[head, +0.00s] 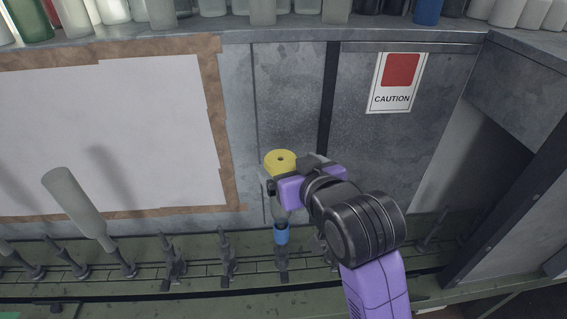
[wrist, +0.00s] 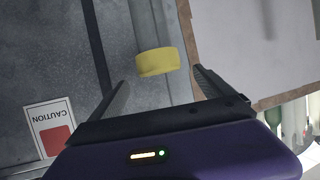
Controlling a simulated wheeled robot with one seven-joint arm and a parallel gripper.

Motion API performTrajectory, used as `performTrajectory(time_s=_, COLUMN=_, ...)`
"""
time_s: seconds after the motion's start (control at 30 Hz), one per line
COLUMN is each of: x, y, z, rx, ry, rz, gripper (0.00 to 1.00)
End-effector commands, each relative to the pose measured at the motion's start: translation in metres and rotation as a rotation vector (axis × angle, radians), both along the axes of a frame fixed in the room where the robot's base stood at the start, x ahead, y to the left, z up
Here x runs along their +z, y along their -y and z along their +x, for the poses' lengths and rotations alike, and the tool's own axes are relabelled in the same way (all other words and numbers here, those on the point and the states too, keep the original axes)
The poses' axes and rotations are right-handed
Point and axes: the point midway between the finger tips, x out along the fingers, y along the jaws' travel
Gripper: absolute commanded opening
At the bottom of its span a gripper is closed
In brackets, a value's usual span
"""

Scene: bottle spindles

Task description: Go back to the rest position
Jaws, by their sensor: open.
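My gripper (head: 276,184) is open in the head view, with a purple and black body, close beside an upside-down bottle with a yellow round end (head: 281,158). The bottle's lower part is blue (head: 281,236) and sits over a spindle (head: 282,262) on the rail. My gripper and wrist hide part of the bottle's middle. In the wrist view the yellow end (wrist: 157,62) shows between the two spread fingers (wrist: 160,78), with a gap to each side. I cannot tell how deep the bottle lies between them.
A pale bottle (head: 75,203) stands tilted on a spindle at the left. Several bare spindles (head: 172,258) line the green rail. A grey wall with a white board (head: 110,130) and a caution sign (head: 397,82) stands behind. Several bottles (head: 262,10) stand on the upper shelf.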

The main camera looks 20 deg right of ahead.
Motion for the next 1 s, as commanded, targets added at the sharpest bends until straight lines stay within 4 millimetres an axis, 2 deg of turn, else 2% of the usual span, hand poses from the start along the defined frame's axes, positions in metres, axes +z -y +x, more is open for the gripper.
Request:
performTrajectory(time_s=0.1, x=0.006, y=-0.001, z=-0.015, rx=0.0, ry=0.003, rz=0.0, gripper=0.92)
performTrajectory(time_s=0.23, x=0.01, y=-0.001, z=-0.024, rx=0.0, ry=0.001, rz=0.0, gripper=0.92)
performTrajectory(time_s=0.73, x=0.014, y=-0.002, z=-0.026, rx=0.001, ry=0.011, rz=-0.001, gripper=0.92)
performTrajectory(time_s=0.83, x=0.026, y=-0.002, z=-0.021, rx=0.005, ry=0.066, rz=-0.004, gripper=0.92)
performTrajectory(time_s=1.0, x=0.065, y=-0.006, z=-0.014, rx=0.023, ry=0.247, rz=-0.012, gripper=0.92)
